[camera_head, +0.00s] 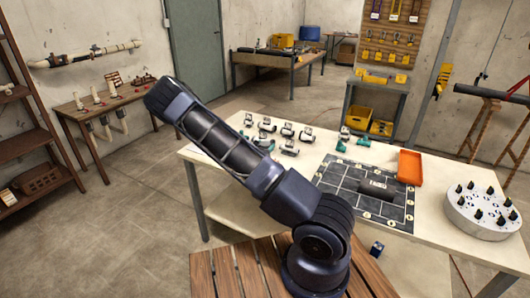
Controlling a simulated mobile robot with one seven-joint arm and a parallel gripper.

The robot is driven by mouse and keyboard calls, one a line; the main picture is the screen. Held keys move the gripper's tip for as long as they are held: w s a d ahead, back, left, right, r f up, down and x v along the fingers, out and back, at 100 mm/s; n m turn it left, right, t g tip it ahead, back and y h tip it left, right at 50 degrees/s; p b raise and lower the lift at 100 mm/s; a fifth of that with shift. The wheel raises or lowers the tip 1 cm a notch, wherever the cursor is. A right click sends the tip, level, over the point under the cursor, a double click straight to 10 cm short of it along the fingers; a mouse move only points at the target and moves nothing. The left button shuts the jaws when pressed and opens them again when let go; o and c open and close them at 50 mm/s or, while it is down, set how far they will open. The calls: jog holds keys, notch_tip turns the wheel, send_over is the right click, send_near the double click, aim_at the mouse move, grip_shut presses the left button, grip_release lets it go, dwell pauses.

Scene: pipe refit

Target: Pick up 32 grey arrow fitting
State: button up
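Several small grey-and-white fittings with dark parts, such as one in the middle of the group (287,130), stand on the back left of the pale worktable (440,172). Several green fittings (341,146) lie among and beside them. Labels are too small to read, so I cannot tell which is the 32 grey arrow fitting. My dark arm rises from the lower middle and reaches to the upper left, covering the table's left part. No gripper fingers show, and I cannot see anything held.
A dark gridded mat (336,178) bears a black cylinder (378,188). An orange tray (410,167) and a round grey block with black pegs (482,214) are to the right. A wooden side table (70,118) stands left.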

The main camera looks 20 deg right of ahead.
jog(key=c, duration=0.8)
jog(key=shift+o, duration=0.2)
jog(key=shift+r, duration=0.1)
